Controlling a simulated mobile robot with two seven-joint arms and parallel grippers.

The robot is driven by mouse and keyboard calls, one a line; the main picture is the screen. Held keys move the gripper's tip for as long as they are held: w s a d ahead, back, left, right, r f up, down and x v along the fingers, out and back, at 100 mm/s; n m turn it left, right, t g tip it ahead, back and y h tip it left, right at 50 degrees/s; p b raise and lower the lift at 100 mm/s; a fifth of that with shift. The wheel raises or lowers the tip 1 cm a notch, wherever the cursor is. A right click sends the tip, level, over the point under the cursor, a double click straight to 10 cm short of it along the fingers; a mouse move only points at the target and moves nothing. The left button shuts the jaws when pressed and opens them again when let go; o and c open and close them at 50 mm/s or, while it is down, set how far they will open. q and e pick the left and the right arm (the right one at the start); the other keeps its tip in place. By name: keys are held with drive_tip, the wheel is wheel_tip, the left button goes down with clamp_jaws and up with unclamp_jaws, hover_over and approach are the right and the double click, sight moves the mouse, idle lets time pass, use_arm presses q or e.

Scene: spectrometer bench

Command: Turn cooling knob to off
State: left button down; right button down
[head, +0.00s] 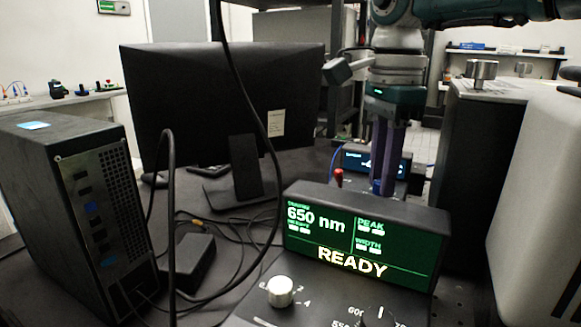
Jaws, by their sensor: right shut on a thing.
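My right gripper (381,180) points straight down behind the spectrometer's display box. Its purple-grey fingers are shut on a small blue knob (376,187), which I take to be the cooling knob. The knob sits on a smaller unit with a lit blue screen (358,161). Only a little of the knob shows; the fingers and display box hide the rest, and I cannot read its setting. My left gripper is not in view.
The spectrometer display (360,238) reads 650 nm and READY, with a silver knob (280,291) in front. A red-topped post (338,178) stands left of the fingers. A monitor (215,100), a computer tower (75,200) and loose cables fill the left side.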

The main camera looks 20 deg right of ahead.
drive_tip(key=shift+n, duration=0.5)
drive_tip(key=c, duration=0.7)
unclamp_jaws()
drive_tip(key=shift+r, duration=0.1)
wheel_tip(320, 180, up, 10)
drive_tip(key=shift+f+p, duration=0.1)
drive_tip(key=shift+p, duration=0.2)
